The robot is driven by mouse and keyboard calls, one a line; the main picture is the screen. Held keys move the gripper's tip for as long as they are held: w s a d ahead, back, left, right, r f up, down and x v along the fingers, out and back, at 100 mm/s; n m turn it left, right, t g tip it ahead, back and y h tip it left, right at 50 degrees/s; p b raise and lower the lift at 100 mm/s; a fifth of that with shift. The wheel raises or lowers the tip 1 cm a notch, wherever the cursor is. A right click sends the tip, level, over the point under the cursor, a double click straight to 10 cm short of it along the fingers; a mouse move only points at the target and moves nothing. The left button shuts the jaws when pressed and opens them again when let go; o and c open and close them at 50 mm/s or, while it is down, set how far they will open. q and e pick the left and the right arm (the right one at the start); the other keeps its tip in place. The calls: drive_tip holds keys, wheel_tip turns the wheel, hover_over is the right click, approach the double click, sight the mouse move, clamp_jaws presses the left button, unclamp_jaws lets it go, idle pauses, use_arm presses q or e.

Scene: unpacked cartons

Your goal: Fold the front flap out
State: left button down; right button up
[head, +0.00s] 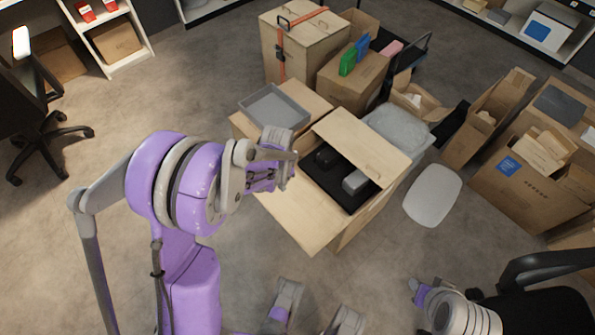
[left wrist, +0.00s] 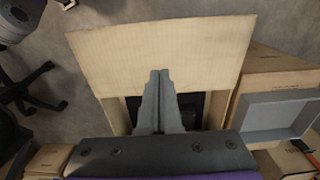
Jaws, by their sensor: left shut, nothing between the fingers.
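The open carton (head: 345,232) stands in the middle of the head view, with dark contents in its opening. Its front flap (head: 297,218) is spread outward from the opening toward my side; in the left wrist view the flap (left wrist: 165,55) fills the upper middle. The opposite flap (head: 362,142) also stands open at the far side. My left gripper (head: 288,172) is shut and empty, above the carton at the front flap's inner edge. Its fingers (left wrist: 159,90) overlap the flap and dark opening in the wrist view; contact cannot be told. My right gripper (head: 416,287) is low at right, its fingers unclear.
A grey tray (head: 272,108) sits on a carton just behind and left. More open cartons (head: 525,180) are at the right. A pale oval lid (head: 433,195) lies nearby.

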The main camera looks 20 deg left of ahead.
sight(283, 206)
use_arm(q)
wheel_tip(283, 206, down, 18)
drive_tip(key=b, duration=1.1)
drive_tip(key=shift+a, duration=0.1)
drive_tip(key=r+p, duration=0.2)
drive_tip(key=r, duration=0.1)
drive_tip(key=r+p, duration=0.3)
drive_tip(key=r, duration=0.1)
drive_tip(key=r+p, duration=0.2)
drive_tip(key=r, duration=0.2)
drive_tip(key=shift+s+a+r, duration=0.1)
drive_tip(key=shift+s+r, duration=0.1)
drive_tip(key=shift+s, duration=0.15)
drive_tip(key=shift+f, duration=0.1)
